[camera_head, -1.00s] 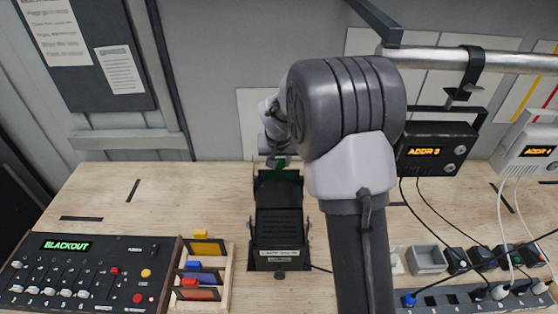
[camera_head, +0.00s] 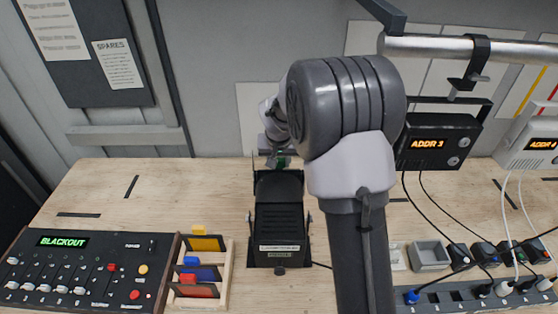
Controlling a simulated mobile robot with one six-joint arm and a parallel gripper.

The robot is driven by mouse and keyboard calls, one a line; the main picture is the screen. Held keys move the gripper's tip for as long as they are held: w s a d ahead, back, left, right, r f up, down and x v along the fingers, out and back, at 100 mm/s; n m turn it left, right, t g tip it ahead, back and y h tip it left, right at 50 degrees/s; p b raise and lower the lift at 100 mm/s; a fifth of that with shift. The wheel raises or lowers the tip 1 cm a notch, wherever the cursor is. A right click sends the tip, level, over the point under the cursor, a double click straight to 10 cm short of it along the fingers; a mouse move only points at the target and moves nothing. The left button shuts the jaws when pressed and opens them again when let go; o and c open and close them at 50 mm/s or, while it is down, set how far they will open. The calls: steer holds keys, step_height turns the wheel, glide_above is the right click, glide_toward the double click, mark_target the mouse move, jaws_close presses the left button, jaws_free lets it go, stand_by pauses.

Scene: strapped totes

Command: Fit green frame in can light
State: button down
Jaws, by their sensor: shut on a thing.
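The black can light (camera_head: 280,225) stands on the wooden bench in the middle, its far end toward the wall. My gripper (camera_head: 281,162) is at that far end, mostly hidden behind my own arm. It is shut on the green frame (camera_head: 285,161), of which only a small green patch shows. I cannot tell whether the frame is inside the light's slot or just above it.
A wooden rack (camera_head: 228,262) holds frames with yellow, blue and red tabs, left of the light. A BLACKOUT console (camera_head: 85,270) lies farther left. Right are an ADDR 3 fixture (camera_head: 437,145), a grey tray (camera_head: 430,256), plugs and cables.

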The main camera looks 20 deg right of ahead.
steer(key=shift+f+b, duration=0.7)
steer(key=shift+f, duration=0.2)
steer(key=c, duration=0.9)
jaws_free()
steer(key=shift+o, duration=0.2)
steer(key=p+v, duration=0.1)
steer(key=v, duration=1.6)
steer(key=shift+s+r, duration=0.15)
steer(key=shift+r, duration=0.05)
steer(key=shift+f, duration=0.1)
